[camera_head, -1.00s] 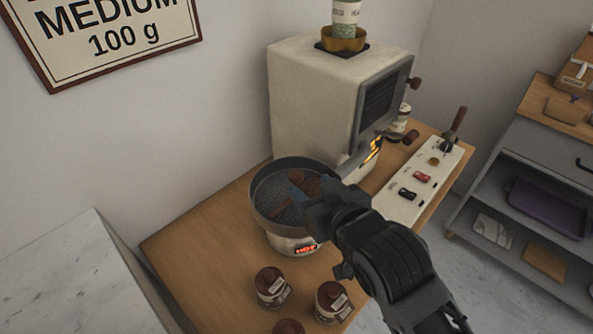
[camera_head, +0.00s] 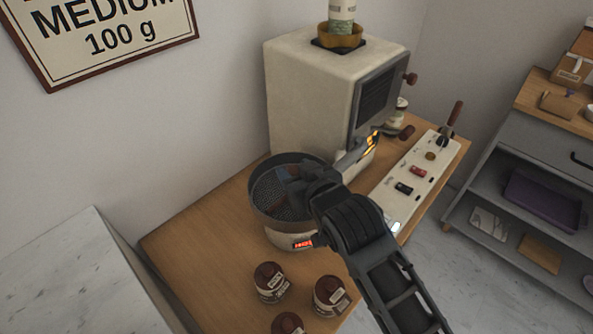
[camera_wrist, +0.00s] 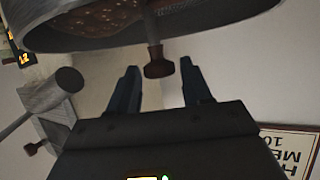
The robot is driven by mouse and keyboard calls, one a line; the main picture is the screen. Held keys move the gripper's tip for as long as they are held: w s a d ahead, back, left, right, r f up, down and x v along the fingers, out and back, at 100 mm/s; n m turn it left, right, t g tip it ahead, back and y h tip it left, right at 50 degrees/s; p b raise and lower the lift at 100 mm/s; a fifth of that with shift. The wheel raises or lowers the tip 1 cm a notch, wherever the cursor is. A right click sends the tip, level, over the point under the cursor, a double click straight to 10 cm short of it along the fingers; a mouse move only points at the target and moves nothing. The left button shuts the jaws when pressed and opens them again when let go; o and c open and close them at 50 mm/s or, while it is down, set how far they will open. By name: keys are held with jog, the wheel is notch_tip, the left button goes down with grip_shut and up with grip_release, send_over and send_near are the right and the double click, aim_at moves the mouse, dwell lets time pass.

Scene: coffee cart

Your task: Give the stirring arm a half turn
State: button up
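The round dark cooling pan (camera_head: 254,205) stands in front of the roaster. My gripper (camera_head: 283,180) is over the pan and hides much of its inside. In the wrist view my gripper (camera_wrist: 160,72) is open, with one dark finger on each side of a brown knob (camera_wrist: 158,67). The knob sits on a short rod of the stirring arm, between the fingertips, with gaps on both sides. The pan (camera_wrist: 225,22) crosses the top of that view, with brown beans in it. The rest of the stirring arm is mostly hidden in the head view.
The cream roaster (camera_head: 308,95) stands behind the pan. A lit red display (camera_head: 303,244) is on the pan's base. Several lidded jars, one here (camera_head: 270,282), stand in front. A switch panel (camera_head: 412,178) lies to the right. The wooden top (camera_head: 190,240) is clear at left.

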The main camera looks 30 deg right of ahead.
grip_shut()
dwell(0.5)
